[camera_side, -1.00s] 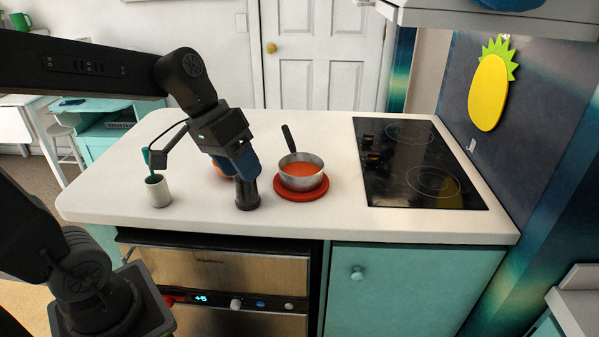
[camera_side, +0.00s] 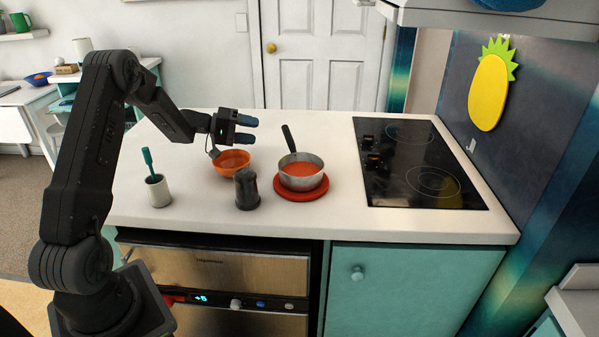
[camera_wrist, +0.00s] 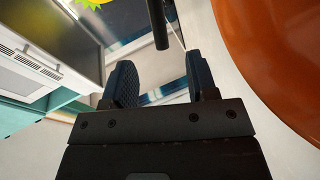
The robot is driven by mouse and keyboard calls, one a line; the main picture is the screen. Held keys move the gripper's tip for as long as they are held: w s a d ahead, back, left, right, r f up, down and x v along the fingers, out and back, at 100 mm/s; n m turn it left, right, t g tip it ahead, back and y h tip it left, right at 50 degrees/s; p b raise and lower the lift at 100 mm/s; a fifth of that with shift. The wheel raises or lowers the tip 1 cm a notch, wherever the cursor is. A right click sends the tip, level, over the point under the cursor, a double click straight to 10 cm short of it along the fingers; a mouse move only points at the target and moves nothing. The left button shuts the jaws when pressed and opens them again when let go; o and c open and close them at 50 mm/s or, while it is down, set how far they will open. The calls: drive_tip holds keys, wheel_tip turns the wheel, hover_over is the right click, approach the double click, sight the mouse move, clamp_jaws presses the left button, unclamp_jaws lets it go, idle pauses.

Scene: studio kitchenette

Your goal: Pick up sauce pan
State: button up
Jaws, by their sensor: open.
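The sauce pan (camera_side: 301,181) is a small metal pan holding red-orange sauce. It sits on a round red trivet (camera_side: 318,191) on the white counter, its black handle (camera_side: 288,138) pointing up and back. My gripper (camera_side: 251,130) is raised above the counter, left of the handle and apart from it, turned sideways with its fingers pointing right. It is open and empty. In the wrist view the fingers (camera_wrist: 163,84) stand apart, and a black rod, likely the pan handle (camera_wrist: 158,25), shows beyond them at the top.
An orange bowl (camera_side: 232,163) is just below my gripper. A dark grinder (camera_side: 246,189) stands left of the pan. A white cup (camera_side: 158,191) with a teal utensil is farther left. The black cooktop (camera_side: 420,185) is at the right. The counter front is clear.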

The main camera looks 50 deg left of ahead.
sight(295, 154)
drive_tip(key=x, duration=0.8)
drive_tip(key=shift+d+x, duration=0.25)
drive_tip(key=shift+x, duration=2.4)
drive_tip(key=shift+s+r, duration=0.1)
drive_tip(key=shift+s, duration=0.05)
drive_tip(key=shift+c, duration=0.2)
clamp_jaws()
drive_tip(key=shift+r, duration=0.1)
